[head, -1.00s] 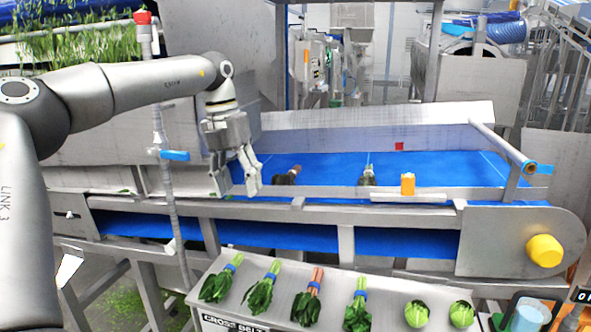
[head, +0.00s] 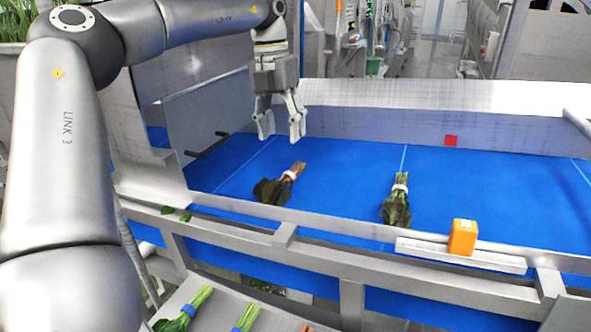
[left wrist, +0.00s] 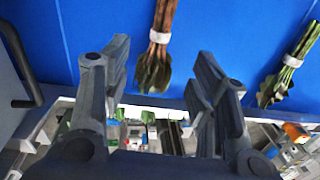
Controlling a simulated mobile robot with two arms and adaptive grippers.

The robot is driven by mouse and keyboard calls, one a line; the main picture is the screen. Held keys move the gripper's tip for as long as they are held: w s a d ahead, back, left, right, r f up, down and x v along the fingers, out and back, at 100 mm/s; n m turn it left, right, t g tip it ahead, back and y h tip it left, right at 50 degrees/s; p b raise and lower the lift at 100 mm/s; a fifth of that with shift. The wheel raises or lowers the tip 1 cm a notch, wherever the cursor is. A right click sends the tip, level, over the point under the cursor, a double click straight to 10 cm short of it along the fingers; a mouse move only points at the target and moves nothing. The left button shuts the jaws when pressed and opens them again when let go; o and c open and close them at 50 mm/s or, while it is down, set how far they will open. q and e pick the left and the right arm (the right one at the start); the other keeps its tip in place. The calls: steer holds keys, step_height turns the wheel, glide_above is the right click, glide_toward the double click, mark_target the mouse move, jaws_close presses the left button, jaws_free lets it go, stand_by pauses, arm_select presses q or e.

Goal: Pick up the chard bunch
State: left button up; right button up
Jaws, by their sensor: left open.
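A leafy bunch with reddish-brown stems and a white band, which looks like the chard bunch (head: 274,189), lies on the blue belt (head: 330,165), leaves toward the front rail. My left gripper (head: 281,134) is open and empty, pointing down above and slightly behind the bunch in the head view. In the left wrist view, the chard bunch (left wrist: 155,75) lies beyond the two spread fingers, roughly in line with the gap between them. A green-stemmed bunch with a white band (head: 397,203) lies to its right on the belt. My right gripper is not in view.
A metal rail (head: 335,233) runs along the belt's front, with an orange box (head: 463,237) on it at right. A tray (head: 185,293) with blue-banded bunches sits below, in front. The belt right of the green-stemmed bunch is clear.

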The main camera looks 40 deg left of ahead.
arm_select(q)
steer(key=p, duration=0.2)
glide_above(287, 172)
steer(key=f, duration=0.5)
steer(key=shift+s+a, duration=0.2)
steer(key=shift+f, duration=0.4)
steer(key=f+p, duration=0.3)
steer(key=shift+w+d+f, duration=0.1)
steer(key=shift+d+f, duration=0.15)
steer(key=shift+f, duration=0.4)
steer(key=shift+w+f, duration=0.1)
steer(key=shift+f, duration=0.2)
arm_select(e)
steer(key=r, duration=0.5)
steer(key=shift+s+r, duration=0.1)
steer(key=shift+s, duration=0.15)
arm_select(q)
steer(key=shift+c, duration=0.4)
steer(key=c, duration=1)
steer(key=shift+c, duration=0.2)
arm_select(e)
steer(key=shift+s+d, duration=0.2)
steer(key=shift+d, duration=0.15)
